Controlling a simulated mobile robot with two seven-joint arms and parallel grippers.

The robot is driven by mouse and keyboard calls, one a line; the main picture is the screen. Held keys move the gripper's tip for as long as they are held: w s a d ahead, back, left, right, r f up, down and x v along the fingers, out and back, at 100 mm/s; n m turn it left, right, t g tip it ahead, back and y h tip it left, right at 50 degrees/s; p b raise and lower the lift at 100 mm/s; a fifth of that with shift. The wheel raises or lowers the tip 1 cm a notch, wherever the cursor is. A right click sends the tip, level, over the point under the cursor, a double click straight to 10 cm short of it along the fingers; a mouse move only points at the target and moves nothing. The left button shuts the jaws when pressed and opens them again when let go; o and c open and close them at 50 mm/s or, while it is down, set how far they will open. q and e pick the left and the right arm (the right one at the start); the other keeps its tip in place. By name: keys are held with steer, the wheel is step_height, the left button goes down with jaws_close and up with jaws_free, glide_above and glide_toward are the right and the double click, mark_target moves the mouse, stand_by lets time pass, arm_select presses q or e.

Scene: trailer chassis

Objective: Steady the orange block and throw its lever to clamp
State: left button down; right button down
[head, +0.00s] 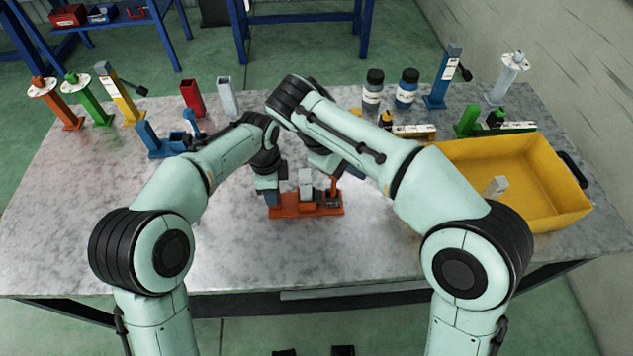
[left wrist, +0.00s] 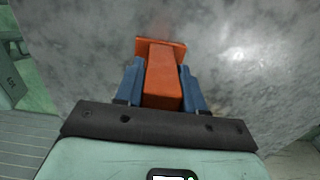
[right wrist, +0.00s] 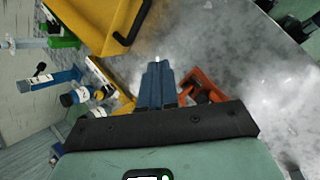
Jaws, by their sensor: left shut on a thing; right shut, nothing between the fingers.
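The orange block (head: 306,211) lies on the grey table near the middle, with a light grey upright piece (head: 305,182) standing at it. Its orange lever (head: 333,187) stands up at the right end. My left gripper (head: 270,197) is shut on the block's left end; in the left wrist view the orange block (left wrist: 162,78) sits between the blue fingers. My right gripper (right wrist: 158,88) is shut and empty, with orange parts of the block (right wrist: 203,88) just right of its fingers in that view. In the head view my right arm partly hides this gripper, and contact with the lever cannot be told.
A yellow bin (head: 520,180) stands on the right of the table. A blue block (head: 165,144) with a lever lies at the left back. Several coloured posts, two jars (head: 373,92) and a green block (head: 468,121) line the back. The front of the table is clear.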

steer(key=s+a+f+n+t+h, duration=0.1)
steer(key=a+n+t, duration=0.3)
steer(key=n, duration=0.5)
steer(key=s+a+f+n+t+h, duration=0.2)
steer(key=a+n+t, duration=0.3)
steer(key=a+n, duration=0.3)
steer(key=shift+s+a+f+n, duration=0.4)
steer(key=shift+s+a+f, duration=0.25)
steer(key=shift+f, duration=0.2)
steer(key=shift+d, duration=0.1)
glide_toward(334, 184)
steer(key=w+d, duration=0.1)
steer(key=w, duration=0.1)
steer(key=w+d, duration=0.1)
steer(key=d, duration=0.1)
steer(key=shift+w+d+r, duration=0.2)
steer(key=shift+w+r, duration=0.15)
